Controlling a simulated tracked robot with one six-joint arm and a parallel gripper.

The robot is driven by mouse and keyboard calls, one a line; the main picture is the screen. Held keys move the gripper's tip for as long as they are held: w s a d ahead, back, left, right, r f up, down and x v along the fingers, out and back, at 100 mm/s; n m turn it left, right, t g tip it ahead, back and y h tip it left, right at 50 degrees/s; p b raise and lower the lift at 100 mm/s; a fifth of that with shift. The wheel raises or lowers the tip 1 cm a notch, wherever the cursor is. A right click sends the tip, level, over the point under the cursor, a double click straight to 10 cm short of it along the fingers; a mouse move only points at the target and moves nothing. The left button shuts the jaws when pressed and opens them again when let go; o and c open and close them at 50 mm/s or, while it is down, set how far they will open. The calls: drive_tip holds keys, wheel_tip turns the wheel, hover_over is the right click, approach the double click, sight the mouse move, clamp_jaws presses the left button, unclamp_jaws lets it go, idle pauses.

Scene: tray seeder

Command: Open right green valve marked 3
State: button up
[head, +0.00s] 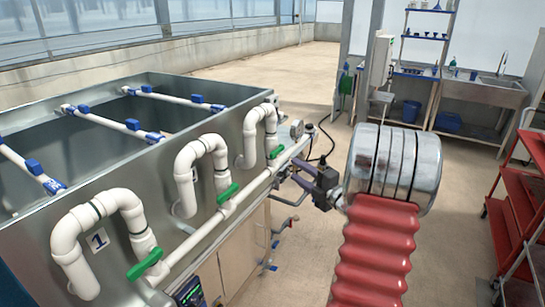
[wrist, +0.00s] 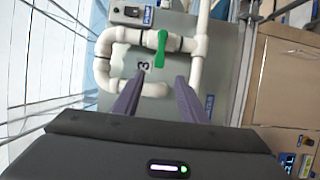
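The green valve handle marked 3 (wrist: 161,48) is on the white pipe loop in the wrist view, just above the label "3" (wrist: 144,66). It also shows in the head view (head: 276,153), the farthest of the three green handles along the tank front. In the wrist view the handle runs up and down the picture, across the horizontal pipe run. My gripper (wrist: 160,78) is open, its two purple fingers apart and pointing at the handle, with nothing seen between them. In the head view my gripper (head: 287,172) is right of the handle, at the end of my arm.
Two more green handles sit on the nearer loops, the middle one (head: 227,193) and the one by label 1 (head: 145,263). A red cart (head: 510,215) stands right. Floor between is clear.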

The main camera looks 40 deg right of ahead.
sight(274, 156)
idle(0.3)
drive_tip(key=w, duration=1.4)
drive_tip(key=shift+d, duration=0.35)
drive_tip(key=shift+s, duration=0.1)
drive_tip(key=shift+c, duration=0.5)
clamp_jaws()
